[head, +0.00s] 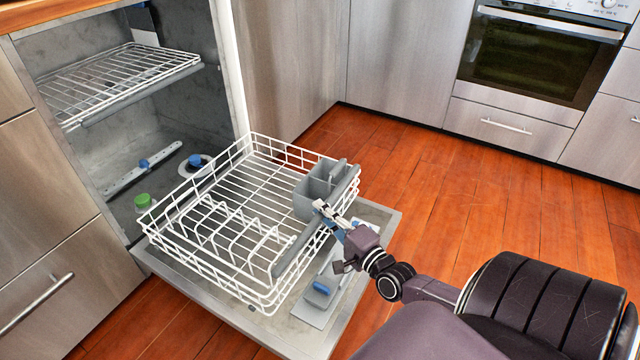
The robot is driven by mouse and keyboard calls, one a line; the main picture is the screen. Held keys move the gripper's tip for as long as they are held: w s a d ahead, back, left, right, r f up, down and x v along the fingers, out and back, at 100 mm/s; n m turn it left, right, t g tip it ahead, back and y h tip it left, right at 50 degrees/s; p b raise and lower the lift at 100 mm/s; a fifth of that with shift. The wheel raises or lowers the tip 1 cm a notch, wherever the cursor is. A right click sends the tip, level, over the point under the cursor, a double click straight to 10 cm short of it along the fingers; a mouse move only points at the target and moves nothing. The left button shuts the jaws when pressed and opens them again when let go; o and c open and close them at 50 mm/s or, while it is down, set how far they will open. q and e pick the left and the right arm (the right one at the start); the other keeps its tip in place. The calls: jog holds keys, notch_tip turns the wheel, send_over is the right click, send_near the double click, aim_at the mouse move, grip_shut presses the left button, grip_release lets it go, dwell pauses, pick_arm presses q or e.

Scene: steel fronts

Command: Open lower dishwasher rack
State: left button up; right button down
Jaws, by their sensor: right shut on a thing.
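The lower rack (222,272) is a white wire basket. It stands pulled out of the dishwasher over the lowered door (388,214), with its back end near the cavity opening. A grey cutlery basket (316,190) sits at its front right corner. A grey handle bar (298,252) runs along its front side. My right gripper (326,214) is at the front of the rack, by the handle bar and just below the cutlery basket, and is shut on the rack; its fingertips are small in view. My left gripper is not in view.
The upper rack (125,80) is in the dishwasher cavity. A lower spray arm (142,168) and a green cap (142,201) show on the cavity floor. An oven (530,50) stands at the back right. The wooden floor (480,220) on the right is clear.

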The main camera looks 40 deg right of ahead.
jog(key=c, duration=2.2)
grip_release()
jog(key=shift+o, duration=0.2)
jog(key=s, duration=1.2)
jog(key=shift+a, duration=0.35)
jog(key=shift+w+a, duration=0.1)
